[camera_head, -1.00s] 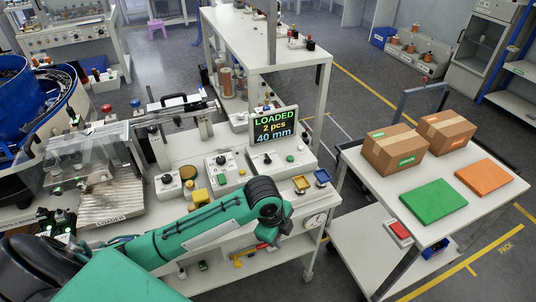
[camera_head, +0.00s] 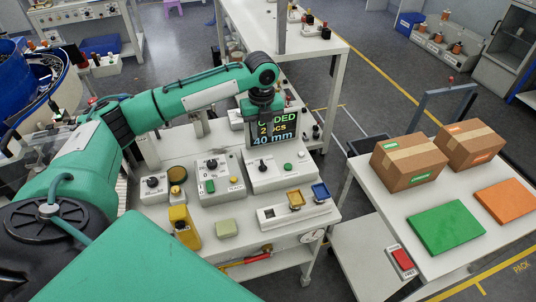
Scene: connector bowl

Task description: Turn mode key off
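Several control boxes stand on the white bench. The left box (camera_head: 153,188) has one black knob. The middle box (camera_head: 219,181) has a black knob (camera_head: 212,164) and a green button. The right box (camera_head: 277,172), below the display, has a black knob (camera_head: 263,165) and a green button. I cannot tell which knob is the mode key. My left gripper (camera_head: 262,113) points down in front of the display (camera_head: 287,126), above the right box and apart from its knob. Its fingers are too dark and small to show whether they are open. My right gripper is not in view.
The display is partly covered by my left gripper; "2 pcs" and "40 mm" show. A yellow holder (camera_head: 184,226), a pale green block (camera_head: 227,229) and a box with yellow and blue trays (camera_head: 293,212) stand in front. A cart (camera_head: 378,192) with cartons stands at right.

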